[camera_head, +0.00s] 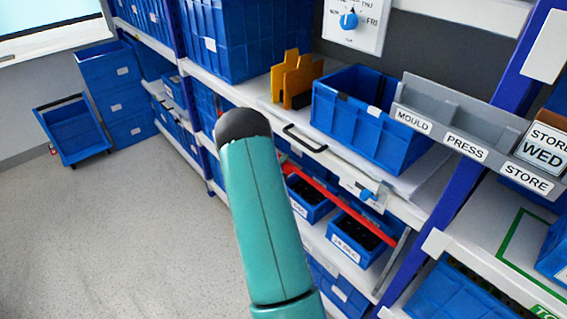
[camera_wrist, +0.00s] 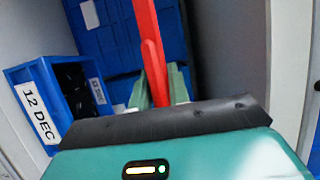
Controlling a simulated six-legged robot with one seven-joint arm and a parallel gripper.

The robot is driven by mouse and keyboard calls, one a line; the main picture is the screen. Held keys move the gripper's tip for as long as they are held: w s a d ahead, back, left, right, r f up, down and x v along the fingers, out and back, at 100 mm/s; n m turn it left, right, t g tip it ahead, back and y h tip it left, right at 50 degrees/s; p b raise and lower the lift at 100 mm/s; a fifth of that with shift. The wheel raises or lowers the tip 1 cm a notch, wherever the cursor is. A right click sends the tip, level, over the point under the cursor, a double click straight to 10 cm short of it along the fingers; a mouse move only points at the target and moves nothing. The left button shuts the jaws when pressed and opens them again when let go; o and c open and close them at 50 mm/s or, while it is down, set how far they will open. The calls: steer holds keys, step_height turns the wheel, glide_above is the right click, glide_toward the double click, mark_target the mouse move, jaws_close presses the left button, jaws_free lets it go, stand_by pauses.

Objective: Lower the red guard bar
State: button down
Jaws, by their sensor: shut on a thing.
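The red guard bar (camera_head: 340,203) slopes from upper left to lower right in the head view, in front of the blue bins on the shelf below the black handle. Its left part passes behind my teal arm. In the wrist view the red bar (camera_wrist: 149,40) comes down from the top edge, and its near end sits between the pale green fingers of my gripper (camera_wrist: 159,86). My gripper is shut on the bar. The fingertips are partly covered by the bar and my dark wrist edge. My gripper is hidden in the head view.
Behind the bar are blue bins (camera_head: 357,238) with labels; one reads 12 DEC (camera_wrist: 38,108) in the wrist view. A blue rotary knob (camera_head: 367,194) is on the shelf front, with a day dial (camera_head: 349,20) above. Grey floor (camera_head: 110,225) is clear at left.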

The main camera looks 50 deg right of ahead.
step_height(320, 180, down, 20)
steer(key=shift+f, duration=0.1)
steer(key=shift+a, duration=0.1)
stand_by(0.4)
steer(key=c, duration=1.5)
jaws_free()
steer(key=shift+f, duration=0.2)
steer(key=a, duration=0.4)
steer(key=s+a, duration=0.1)
steer(key=a, duration=0.4)
steer(key=s+a, duration=0.1)
steer(key=a, duration=0.3)
steer(key=shift+s+a+r, duration=0.15)
steer(key=shift+a+r, duration=0.05)
steer(key=shift+a, duration=0.05)
